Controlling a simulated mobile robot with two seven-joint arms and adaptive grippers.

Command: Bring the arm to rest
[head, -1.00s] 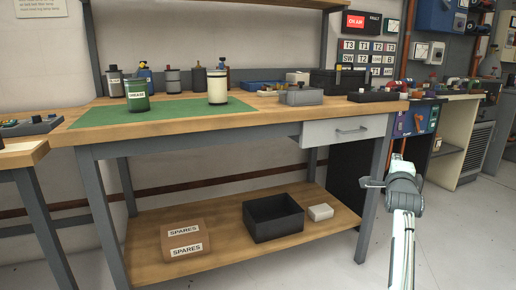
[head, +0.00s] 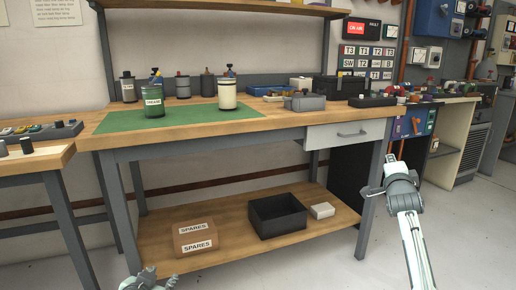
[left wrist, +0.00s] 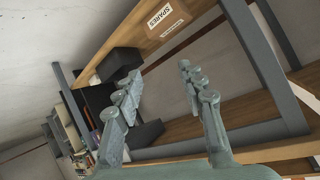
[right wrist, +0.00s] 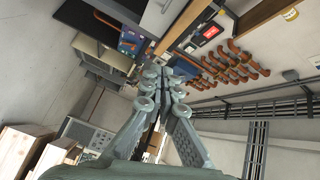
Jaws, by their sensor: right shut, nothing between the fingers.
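My right gripper (head: 394,164) is in front of the workbench's right end, beside its right front leg, over open floor. In the right wrist view its fingers (right wrist: 158,72) meet at the tips, with nothing seen between them. My left gripper (head: 148,278) shows only in part at the bottom edge of the head view, low in front of the bench's lower shelf. In the left wrist view its fingers (left wrist: 160,72) stand wide apart and empty, with the shelf and bench frame beyond them.
The workbench (head: 275,125) carries a green mat (head: 180,118), a green canister (head: 153,100) and a cream canister (head: 227,93). Its lower shelf (head: 235,222) holds a SPARES box (head: 195,240) and a black bin (head: 277,216). The floor at right is clear.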

